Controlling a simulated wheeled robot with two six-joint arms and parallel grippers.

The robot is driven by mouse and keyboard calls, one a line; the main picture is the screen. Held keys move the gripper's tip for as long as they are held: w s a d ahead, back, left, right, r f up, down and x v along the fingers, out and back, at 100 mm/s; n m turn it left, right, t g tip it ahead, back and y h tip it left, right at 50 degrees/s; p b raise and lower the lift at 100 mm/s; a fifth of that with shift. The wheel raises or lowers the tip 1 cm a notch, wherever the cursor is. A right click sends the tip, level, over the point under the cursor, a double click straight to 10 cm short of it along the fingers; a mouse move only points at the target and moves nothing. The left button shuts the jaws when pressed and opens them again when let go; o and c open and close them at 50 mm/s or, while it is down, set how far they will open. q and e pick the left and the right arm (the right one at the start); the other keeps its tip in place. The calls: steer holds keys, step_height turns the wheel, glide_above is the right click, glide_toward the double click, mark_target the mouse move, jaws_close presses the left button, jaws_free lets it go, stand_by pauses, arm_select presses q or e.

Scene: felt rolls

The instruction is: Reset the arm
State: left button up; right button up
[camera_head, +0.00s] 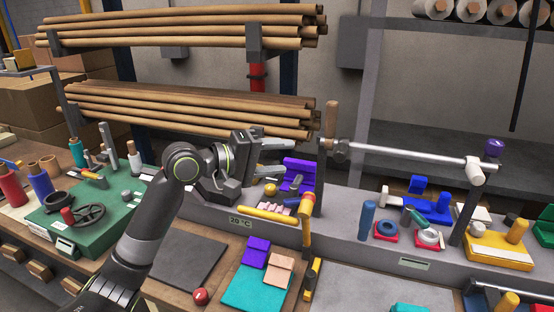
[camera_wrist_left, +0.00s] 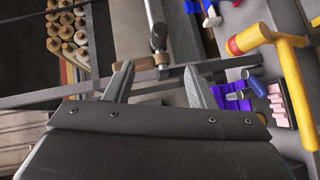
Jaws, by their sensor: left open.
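My left arm (camera_head: 150,230) comes in from the lower left and is raised over the workbench. My left gripper (camera_head: 282,158) points to the right, with its fingers apart and nothing between them. In the head view it is in front of the lower stack of brown rolls and left of the upright that carries a horizontal metal rod. The left wrist view also shows the spread fingers of the left gripper (camera_wrist_left: 160,72), with the rod's clamp (camera_wrist_left: 161,62) beyond the gap. My right gripper is not in view.
Brown rolls (camera_head: 190,107) lie on rack arms behind. The metal rod (camera_head: 420,157) extends to the right. A yellow mallet (camera_head: 306,225), purple block (camera_head: 302,173) and pink pieces (camera_head: 275,208) lie below the gripper. A dark grey mat (camera_head: 188,262) is bare. A green case (camera_head: 95,220) stands left.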

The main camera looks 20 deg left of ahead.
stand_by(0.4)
arm_select(q)
steer(key=s+a+f+m+g+y, duration=0.1)
steer(key=s+a+f+m+y, duration=0.15)
steer(key=s+f, duration=0.7)
steer(key=s+a+f+m+g+y, duration=0.1)
steer(key=s+a+f+y, duration=0.2)
steer(key=f, duration=1.3)
steer(key=s+a+f+m+g+y, duration=0.15)
steer(key=s+f, duration=0.25)
steer(key=s, duration=0.4)
steer(key=s+a+f+g+y, duration=0.2)
steer(key=s+f+y, duration=0.1)
steer(key=s, duration=0.6)
steer(key=s+a+f+m+g+y, duration=0.1)
steer(key=s+a+f+g+y, duration=0.2)
steer(key=s, duration=0.5)
step_height(320, 180, down, 26)
steer(key=s+d+f+g+h, duration=0.1)
steer(key=s+f, duration=1.3)
steer(key=f, duration=0.2)
steer(key=shift+s+f+g+b, duration=0.15)
steer(key=shift+s+g+b, duration=0.1)
steer(key=shift+g+b, duration=0.15)
